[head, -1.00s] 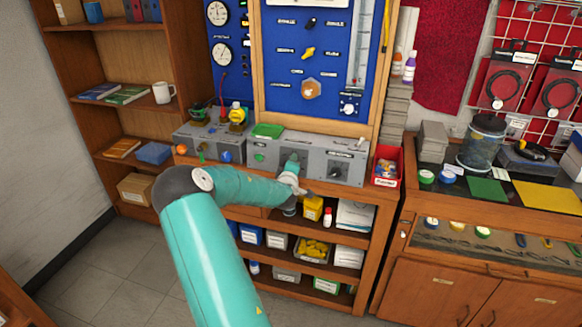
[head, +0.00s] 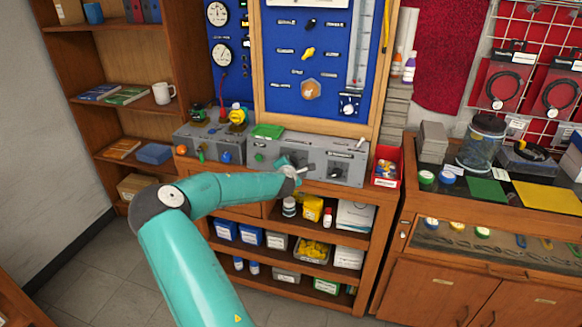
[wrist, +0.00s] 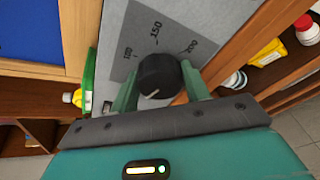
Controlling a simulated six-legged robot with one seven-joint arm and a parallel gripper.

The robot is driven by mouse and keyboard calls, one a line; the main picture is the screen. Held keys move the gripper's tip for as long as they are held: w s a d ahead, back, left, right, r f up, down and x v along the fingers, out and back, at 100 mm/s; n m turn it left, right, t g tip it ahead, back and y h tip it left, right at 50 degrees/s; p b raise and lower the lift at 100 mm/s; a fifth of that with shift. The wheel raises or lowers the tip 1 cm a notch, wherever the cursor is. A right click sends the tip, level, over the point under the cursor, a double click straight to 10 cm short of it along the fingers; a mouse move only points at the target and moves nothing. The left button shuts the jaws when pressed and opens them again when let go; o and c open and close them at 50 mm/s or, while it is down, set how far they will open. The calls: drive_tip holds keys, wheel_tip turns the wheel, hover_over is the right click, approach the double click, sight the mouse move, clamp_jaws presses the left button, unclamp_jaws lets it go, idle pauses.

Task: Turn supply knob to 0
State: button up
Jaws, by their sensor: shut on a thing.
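The supply knob (wrist: 158,78) is a round black knob with a white pointer line, in the middle of the wrist view. Its grey dial plate carries the marks 100, 150 and 200 above it in that view. The pointer line faces down towards my gripper, away from these marks; I cannot see a 0 mark. My gripper (wrist: 160,88) has its two green fingers on either side of the knob, shut on it. In the head view my gripper (head: 294,171) is at the front of the grey control box (head: 316,150) and hides the knob there.
Another dark knob (head: 335,173) is on the same box to the right. A red bin (head: 387,167) stands just right of it. A green item (head: 268,131) lies on top at the left. Shelves below hold bottles and boxes. The blue gauge panel rises behind.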

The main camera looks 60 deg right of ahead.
drive_tip(key=n, duration=0.4)
drive_tip(key=shift+g, duration=0.4)
drive_tip(key=n+g, duration=0.1)
drive_tip(key=n, duration=0.3)
drive_tip(key=shift+w, duration=0.1)
drive_tip(key=o, duration=1)
drive_tip(key=v, duration=1.4)
drive_tip(key=shift+w+d+r, duration=0.15)
drive_tip(key=shift+r, duration=0.1)
